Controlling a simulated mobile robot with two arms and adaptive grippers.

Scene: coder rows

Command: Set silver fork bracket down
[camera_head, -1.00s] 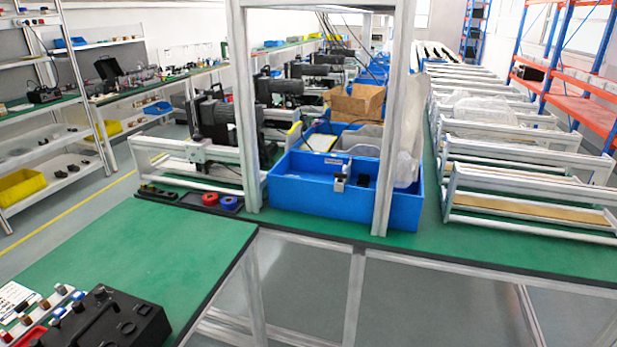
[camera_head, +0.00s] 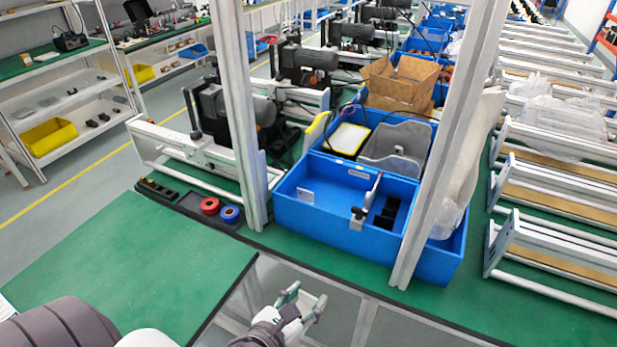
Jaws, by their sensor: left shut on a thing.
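My left gripper (camera_head: 298,312) is at the bottom centre, over the gap beside the green bench tops. It is shut on a small silver, two-pronged piece, the silver fork bracket (camera_head: 318,304), which points up and away from me. The line between fingers and bracket is hard to make out. The bracket is in the air, apart from the blue bin (camera_head: 330,228) and the bench. My right gripper is not in view.
Red tape (camera_head: 210,206) and blue tape (camera_head: 229,214) lie left. The near green bench top (camera_head: 130,265) has bare room.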

